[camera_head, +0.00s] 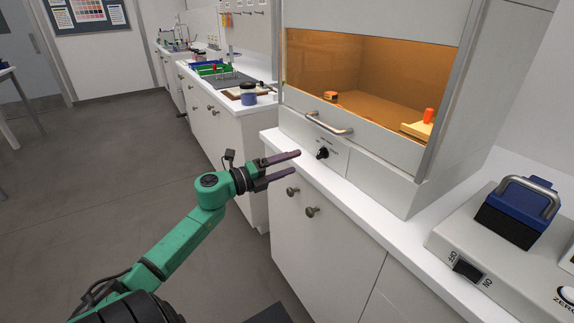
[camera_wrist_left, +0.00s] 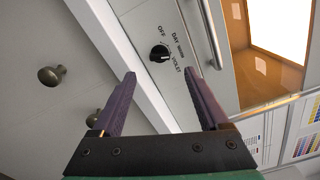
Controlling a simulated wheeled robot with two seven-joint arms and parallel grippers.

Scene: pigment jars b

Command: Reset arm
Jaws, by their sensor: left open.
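My left gripper (camera_head: 294,162) is open and empty, with its two dark purple fingers apart. It hangs in front of the white cabinet front, near the counter's edge. Its green arm comes in from the lower left. In the left wrist view, the two fingers (camera_wrist_left: 158,78) stand apart with nothing between them. A black knob (camera_head: 322,153) on the white panel is a little beyond the fingertips; it also shows in the left wrist view (camera_wrist_left: 160,53). My right gripper is in neither view.
An amber-windowed cabinet (camera_head: 380,67) with a metal handle (camera_head: 329,125) stands on the counter (camera_head: 350,205). A blue block with a handle (camera_head: 520,206) sits on a white appliance at right. Drawer knobs (camera_head: 312,212) protrude below. Grey floor (camera_head: 110,150) is open at left.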

